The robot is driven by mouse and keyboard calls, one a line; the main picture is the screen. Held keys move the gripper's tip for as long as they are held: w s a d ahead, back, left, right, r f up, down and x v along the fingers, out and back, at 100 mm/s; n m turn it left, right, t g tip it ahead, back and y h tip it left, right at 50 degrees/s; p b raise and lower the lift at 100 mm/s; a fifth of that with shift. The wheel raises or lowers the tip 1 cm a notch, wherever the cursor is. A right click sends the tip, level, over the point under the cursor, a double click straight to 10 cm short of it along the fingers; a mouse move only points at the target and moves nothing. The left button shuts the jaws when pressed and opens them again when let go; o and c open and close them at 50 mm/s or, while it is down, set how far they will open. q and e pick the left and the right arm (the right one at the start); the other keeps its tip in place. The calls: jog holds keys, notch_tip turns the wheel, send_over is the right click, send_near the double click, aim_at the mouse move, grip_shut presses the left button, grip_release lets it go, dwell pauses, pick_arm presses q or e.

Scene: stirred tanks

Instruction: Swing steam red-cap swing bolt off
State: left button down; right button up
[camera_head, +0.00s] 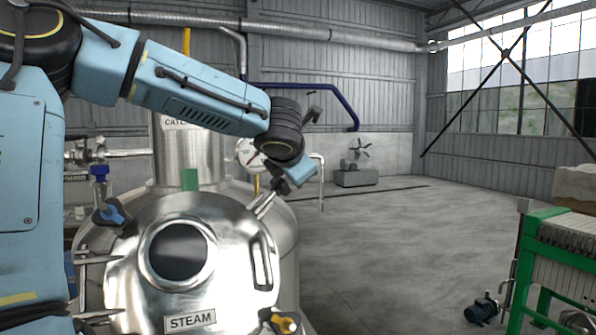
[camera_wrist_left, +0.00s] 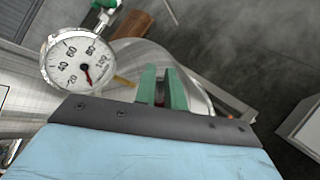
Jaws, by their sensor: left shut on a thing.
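The steam tank's steel lid (camera_head: 130,245) is closed, with a round dark window and a STEAM label (camera_head: 190,320). My left gripper (camera_head: 279,187) is at the lid's upper right edge, shut on the top of a swing bolt whose steel shank (camera_head: 264,205) slants down to the rim. In the left wrist view, the green fingers of my left gripper (camera_wrist_left: 161,92) close around a small dark reddish piece between them; the cap is mostly hidden. A blue-cap swing bolt (camera_head: 112,214) is at the lid's upper left, and a yellow-cap one (camera_head: 284,322) at lower right. My right gripper is out of view.
A pressure gauge (camera_head: 251,154) stands close behind my left gripper; it also shows large in the left wrist view (camera_wrist_left: 78,62). Another steel tank (camera_head: 178,140) is behind. A green-framed machine (camera_head: 535,250) stands at right.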

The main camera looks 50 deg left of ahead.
pick_arm(q)
jog(key=shift+a+r, duration=0.1)
jog(key=shift+r, duration=0.15)
jog(key=c, duration=1.7)
grip_release()
jog(key=shift+o, duration=1)
jog(key=shift+s+a+f, duration=0.1)
jog(key=shift+s+f, duration=0.05)
jog(key=v, duration=1.3)
jog(key=shift+d, duration=0.25)
jog(key=shift+s, duration=0.15)
